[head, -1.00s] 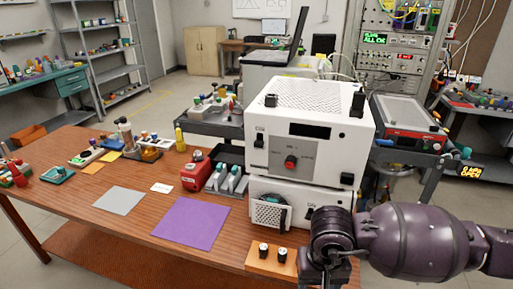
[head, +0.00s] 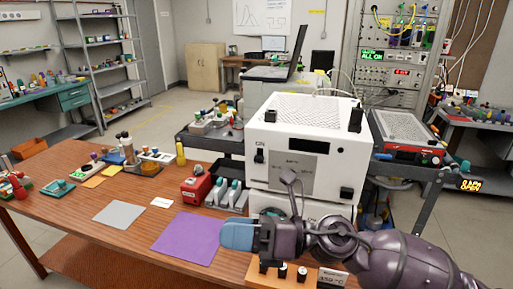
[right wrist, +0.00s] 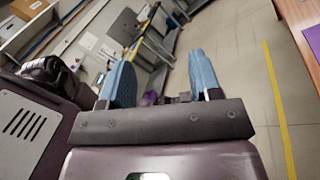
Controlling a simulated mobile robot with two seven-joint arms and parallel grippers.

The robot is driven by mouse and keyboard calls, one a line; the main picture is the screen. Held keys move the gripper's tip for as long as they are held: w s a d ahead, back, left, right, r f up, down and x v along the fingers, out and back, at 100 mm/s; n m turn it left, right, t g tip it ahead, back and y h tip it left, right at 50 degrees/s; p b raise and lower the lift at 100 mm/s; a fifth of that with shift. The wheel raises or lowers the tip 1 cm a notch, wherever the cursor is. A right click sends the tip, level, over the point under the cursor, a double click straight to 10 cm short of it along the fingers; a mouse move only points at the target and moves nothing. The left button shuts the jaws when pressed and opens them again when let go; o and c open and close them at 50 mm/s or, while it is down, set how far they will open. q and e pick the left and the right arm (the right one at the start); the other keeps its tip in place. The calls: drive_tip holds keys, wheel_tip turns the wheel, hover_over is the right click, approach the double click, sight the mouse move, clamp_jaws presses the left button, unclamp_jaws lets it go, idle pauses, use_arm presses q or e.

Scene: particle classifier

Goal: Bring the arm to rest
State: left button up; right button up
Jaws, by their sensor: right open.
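My right arm comes in from the lower right in the head view, and its right gripper (head: 238,236) points left with blue fingers. It appears at the right edge of the purple mat (head: 186,240), in front of the lower white unit; its height over the table is hard to tell. In the right wrist view the two blue fingers of the right gripper (right wrist: 160,80) stand wide apart with nothing held between them. Beyond the fingers lies the floor. My left gripper is not in view.
A white instrument (head: 302,150) stands on the wooden table (head: 120,245) just behind the arm. A small wooden block (head: 266,272) with black knobs sits at the table front, partly hidden by the arm. A grey mat (head: 119,214) and red box (head: 195,189) lie left. Table front-left is clear.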

drive_tip(key=w+d+m+t, duration=0.45)
drive_tip(key=m+t, duration=0.35)
drive_tip(key=m, duration=0.4)
drive_tip(key=w+d+f+m+t+h, duration=0.4)
drive_tip(key=d+f+m+t+h, duration=0.65)
drive_tip(key=m, duration=1.25)
drive_tip(key=s+d+f+m+g+h, duration=0.25)
drive_tip(key=s+d+f+m, duration=0.2)
drive_tip(key=f, duration=0.35)
drive_tip(key=s+d+f+m+g+h, duration=0.2)
drive_tip(key=s+d+f+m+h, duration=0.15)
drive_tip(key=d+f, duration=0.35)
drive_tip(key=s+d+f+m+g+h, duration=0.1)
drive_tip(key=s+d+f, duration=0.1)
drive_tip(key=s+f, duration=0.3)
drive_tip(key=s+d+f+m+g+h, duration=0.1)
drive_tip(key=s+d+f+g+h, duration=0.1)
drive_tip(key=s+f, duration=0.3)
drive_tip(key=s, duration=0.4)
drive_tip(key=shift+s+d+f, duration=0.15)
drive_tip(key=shift+s+d, duration=0.15)
drive_tip(key=shift+s, duration=0.1)
